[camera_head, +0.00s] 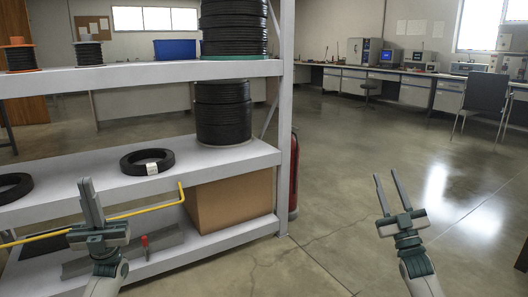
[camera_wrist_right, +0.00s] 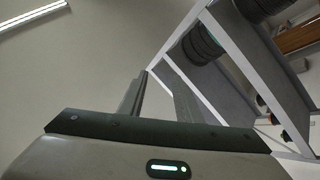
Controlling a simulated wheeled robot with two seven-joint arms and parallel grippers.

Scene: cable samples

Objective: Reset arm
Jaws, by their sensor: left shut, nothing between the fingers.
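My left gripper (camera_head: 86,183) stands in front of the shelf unit in the head view, with its fingers pointing up. Its two fingers are together with nothing between them. My right gripper (camera_head: 386,176) is over the open floor right of the shelf, also pointing up. Its fingers are spread apart and empty. In the right wrist view its two fingers (camera_wrist_right: 157,88) show apart, with nothing between them. Neither gripper visibly holds a cable.
The shelf unit (camera_head: 170,71) carries black cable coils (camera_head: 223,123), a tagged coil (camera_head: 147,162) and a cardboard box (camera_head: 232,199). A yellow rod (camera_head: 145,210) runs behind my left gripper. A red extinguisher (camera_head: 294,175) stands beside the shelf. Floor on the right is clear.

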